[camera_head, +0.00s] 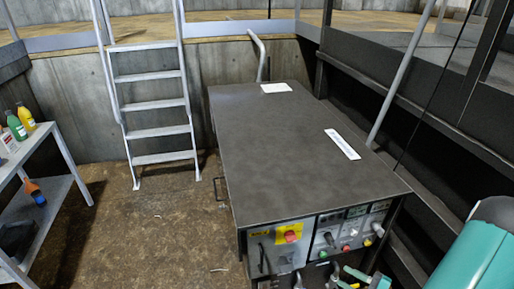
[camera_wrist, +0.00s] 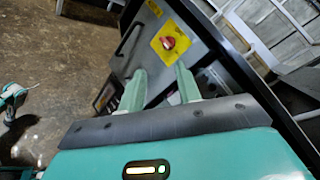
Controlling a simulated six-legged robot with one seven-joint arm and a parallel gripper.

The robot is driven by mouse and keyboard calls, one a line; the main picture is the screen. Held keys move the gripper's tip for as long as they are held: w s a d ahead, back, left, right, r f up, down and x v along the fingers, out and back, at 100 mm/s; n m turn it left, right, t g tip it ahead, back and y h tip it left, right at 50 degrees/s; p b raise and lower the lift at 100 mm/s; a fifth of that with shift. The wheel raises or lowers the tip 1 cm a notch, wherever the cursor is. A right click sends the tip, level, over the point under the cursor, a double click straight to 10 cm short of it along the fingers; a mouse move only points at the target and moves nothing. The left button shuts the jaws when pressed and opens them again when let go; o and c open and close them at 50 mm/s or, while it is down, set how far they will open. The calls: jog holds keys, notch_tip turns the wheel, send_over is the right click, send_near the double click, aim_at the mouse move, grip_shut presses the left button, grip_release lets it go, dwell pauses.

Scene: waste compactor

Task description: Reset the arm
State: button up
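My gripper (camera_wrist: 160,80) shows in the wrist view with its two pale green fingers apart and nothing seen between them. In the head view my gripper (camera_head: 362,277) is at the bottom edge, in front of the control cabinet (camera_head: 285,150), and is partly cut off. My teal arm link (camera_head: 480,258) fills the lower right corner. The cabinet's front panel carries a yellow plate with a red button (camera_head: 290,236), a dark lever and several knobs. In the wrist view the red button (camera_wrist: 169,43) lies just beyond the fingertips. I cannot tell whether they touch the panel.
A shelf table (camera_head: 48,165) with bottles stands at the left. A metal ladder (camera_head: 150,105) leans at the back wall. Railings and a dark ledge (camera_head: 430,125) run along the right. The brown floor (camera_head: 140,225) between shelf and cabinet is mostly clear.

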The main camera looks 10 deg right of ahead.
jog(key=a+r+n+g, duration=1.1)
jog(key=a+r+g, duration=0.2)
jog(key=a+r, duration=0.2)
jog(key=s+a+r+n+t+h, duration=0.2)
jog(key=r+h, duration=0.3)
jog(key=r, duration=0.3)
jog(key=s+a+r+n+t+h, duration=0.3)
jog(key=r+n+h, duration=0.2)
jog(key=r, duration=0.3)
jog(key=shift+a+r, duration=0.15)
jog(key=shift+a, duration=0.1)
